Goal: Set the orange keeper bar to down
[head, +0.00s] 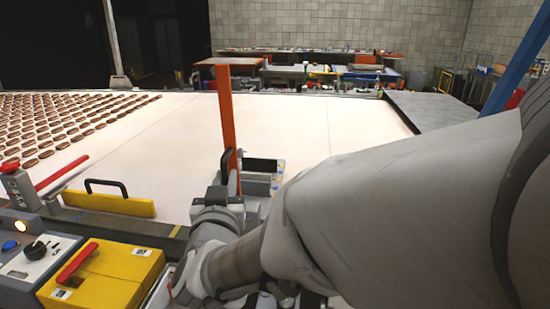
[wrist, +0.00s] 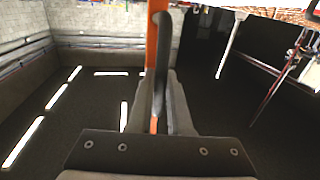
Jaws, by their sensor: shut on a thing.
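The orange keeper bar (head: 226,115) stands upright, almost vertical, at the near edge of the white table in the head view. Its upper part rises well above the table. In the wrist view the bar (wrist: 151,50) runs up beside a dark rod (wrist: 162,70), which looks like its handle. My gripper (wrist: 158,110) is shut on the keeper bar's lower part, seemingly at this dark handle. In the head view my gripper (head: 226,188) is at the bar's lower end; the exact contact is hidden by my wrist.
The white table (head: 300,140) carries rows of brown sandwich biscuits (head: 60,120) at the left. A yellow plate with a black handle (head: 120,205), a yellow box with a red lever (head: 105,275) and a control panel (head: 30,255) stand at the near left. A grey metal fixture (head: 262,180) stands beside the bar.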

